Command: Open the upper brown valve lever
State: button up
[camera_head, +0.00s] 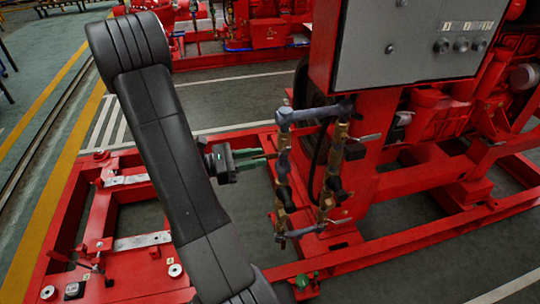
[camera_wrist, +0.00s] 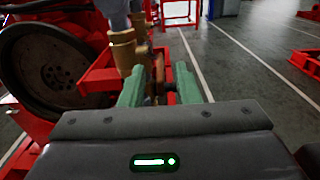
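A loop of grey pipe (camera_head: 318,113) with brass-brown valves stands left of the red pedestal in the head view. The upper brown valve (camera_head: 283,162) on its near-left pipe is just right of my gripper (camera_head: 270,156). My gripper has green fingers, which point right toward that pipe. In the wrist view the two fingers of my gripper (camera_wrist: 159,78) are apart. A brass-brown fitting (camera_wrist: 125,50) shows beside the left finger, and brownish parts show beyond the gap. I cannot make out the lever clearly, or whether a finger touches it.
A grey control box (camera_head: 410,45) stands above the pipes on a red pedestal. A red base frame (camera_head: 120,255) lies below, and red engine parts (camera_head: 440,115) are at right. A dark round wheel (camera_wrist: 50,75) is at left in the wrist view.

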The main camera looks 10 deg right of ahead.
aim_at(278, 154)
jog(key=shift+d, duration=2.25)
jog(key=shift+w, duration=0.1)
grip_shut()
